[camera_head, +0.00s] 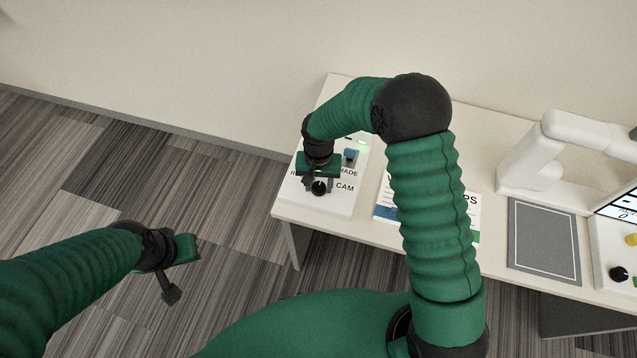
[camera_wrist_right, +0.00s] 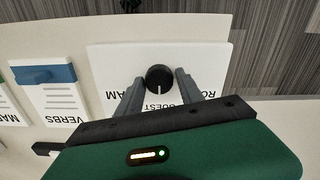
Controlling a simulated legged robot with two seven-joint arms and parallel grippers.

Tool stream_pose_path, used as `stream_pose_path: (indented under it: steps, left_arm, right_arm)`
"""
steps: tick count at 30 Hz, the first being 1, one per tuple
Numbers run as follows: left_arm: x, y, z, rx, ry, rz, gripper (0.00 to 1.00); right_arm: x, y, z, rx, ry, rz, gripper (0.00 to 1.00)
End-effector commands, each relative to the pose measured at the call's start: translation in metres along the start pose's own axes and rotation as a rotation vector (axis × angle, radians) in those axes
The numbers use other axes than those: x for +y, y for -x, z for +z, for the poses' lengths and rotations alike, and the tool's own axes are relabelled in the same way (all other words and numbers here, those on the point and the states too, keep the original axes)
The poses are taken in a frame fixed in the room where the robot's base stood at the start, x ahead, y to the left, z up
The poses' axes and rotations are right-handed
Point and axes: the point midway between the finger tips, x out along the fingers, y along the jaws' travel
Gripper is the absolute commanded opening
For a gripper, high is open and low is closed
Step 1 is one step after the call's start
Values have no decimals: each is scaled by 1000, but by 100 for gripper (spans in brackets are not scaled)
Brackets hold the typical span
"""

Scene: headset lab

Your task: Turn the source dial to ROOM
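The source dial (camera_head: 319,188) is a black round knob on a white panel (camera_head: 340,205) at the table's left end, with CAM printed to its right. In the right wrist view the dial (camera_wrist_right: 159,78) shows a white pointer line toward the gripper, at the partly covered label ending in UEST. My right gripper (camera_wrist_right: 158,90) is open, with one finger on each side of the dial. I cannot tell whether the fingers touch it. The ROOM label is mostly hidden. My left gripper (camera_head: 180,270) hangs over the floor left of the table, with nothing seen in it.
A blue switch (camera_head: 350,155) marked SHADE sits behind the dial on the panel. Printed cards (camera_head: 465,210) lie to its right, partly behind my right arm. A grey mat (camera_head: 543,240), a white arm-like device (camera_head: 545,160) and another control panel (camera_head: 605,250) stand farther right.

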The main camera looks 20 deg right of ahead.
Motion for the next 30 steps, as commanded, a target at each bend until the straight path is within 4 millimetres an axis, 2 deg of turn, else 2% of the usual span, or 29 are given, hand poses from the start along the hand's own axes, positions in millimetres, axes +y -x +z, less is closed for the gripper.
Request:
stream_pose_path:
  steps: [2,9,20,30]
  left_arm:
    - [0,0,0,0,0,0,0]
    - [0,0,0,0,0,0,0]
    - [0,3,-1,0,0,0,0]
    - [0,15,-4,0,0,0,0]
  right_arm:
    - [0,0,0,0,0,0,32]
    - [0,0,0,0,0,0,1]
    - [0,1,0,0,41,-1,0]
    - [0,3,0,0,260,0,0]
